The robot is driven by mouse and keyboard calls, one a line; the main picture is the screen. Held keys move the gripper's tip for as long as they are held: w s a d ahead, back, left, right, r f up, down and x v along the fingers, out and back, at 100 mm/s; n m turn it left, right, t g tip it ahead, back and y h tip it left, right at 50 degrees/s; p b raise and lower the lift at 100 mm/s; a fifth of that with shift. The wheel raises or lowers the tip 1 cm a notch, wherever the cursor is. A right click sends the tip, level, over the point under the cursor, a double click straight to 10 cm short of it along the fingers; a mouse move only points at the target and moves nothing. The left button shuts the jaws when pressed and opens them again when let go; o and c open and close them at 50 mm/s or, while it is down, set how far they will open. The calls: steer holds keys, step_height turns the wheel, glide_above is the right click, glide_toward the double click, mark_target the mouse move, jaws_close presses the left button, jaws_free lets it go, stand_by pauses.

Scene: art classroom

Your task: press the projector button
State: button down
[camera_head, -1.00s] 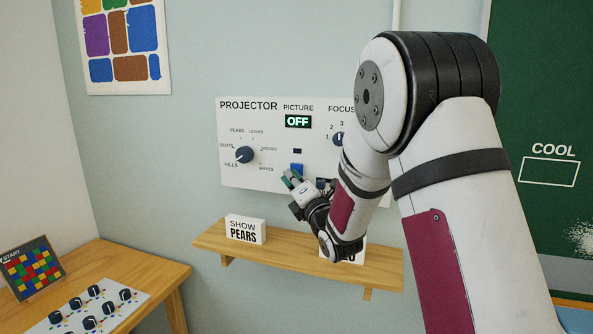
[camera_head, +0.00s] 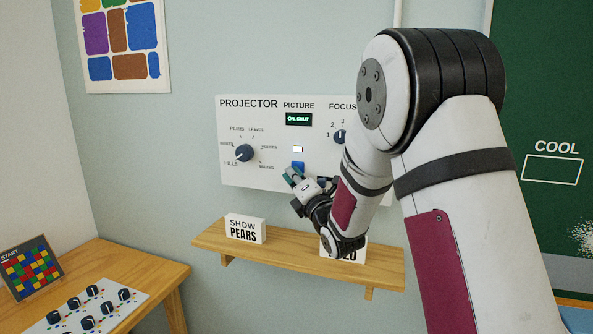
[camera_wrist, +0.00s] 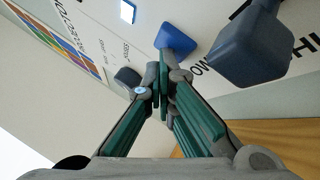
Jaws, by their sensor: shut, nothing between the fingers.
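The projector panel (camera_head: 230,110) is on the wall. Its blue button (camera_head: 298,165) sits below a small lit white indicator (camera_head: 297,149), and the PICTURE display (camera_head: 298,119) reads "ON, SHUT". My gripper (camera_head: 291,176) is shut and empty, its tips just below and left of the button. In the wrist view the blue button (camera_wrist: 177,40) is just beyond the closed fingertips (camera_wrist: 161,76); I cannot tell whether they touch it. The lit indicator also shows there (camera_wrist: 128,12).
A picture dial (camera_head: 244,153) and a focus dial (camera_head: 339,137) are on the panel. A large dark blue control (camera_wrist: 250,48) stands out near the fingers. A shelf (camera_head: 285,258) below holds a "SHOW PEARS" card (camera_head: 246,229) and another card, partly hidden by my arm.

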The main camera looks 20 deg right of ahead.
stand_by(0.4)
steer(key=shift+s+a, duration=0.2)
steer(key=shift+s, duration=0.15)
steer(key=shift+s+a, duration=0.1)
steer(key=shift+s+a+p, duration=0.3)
steer(key=shift+s+a, duration=0.55)
steer(key=shift+s, duration=0.35)
steer(key=shift+s+a+p, duration=0.25)
steer(key=shift+s+a, duration=0.6)
steer(key=shift+s, duration=0.3)
steer(key=shift+r, duration=0.1)
steer(key=s+d+f+m+g+h, duration=0.1)
steer(key=s+f+m+g, duration=0.1)
steer(key=s+m+g, duration=0.5)
steer(key=s+d+f+m+g+h, duration=0.1)
steer(key=s+m+g, duration=0.7)
steer(key=s+m, duration=1.1)
steer(key=s+f, duration=0.1)
steer(key=s, duration=1.2)
steer(key=shift+s+d+h, duration=0.15)
steer(key=shift+s+h, duration=0.2)
steer(key=shift+h, duration=0.05)
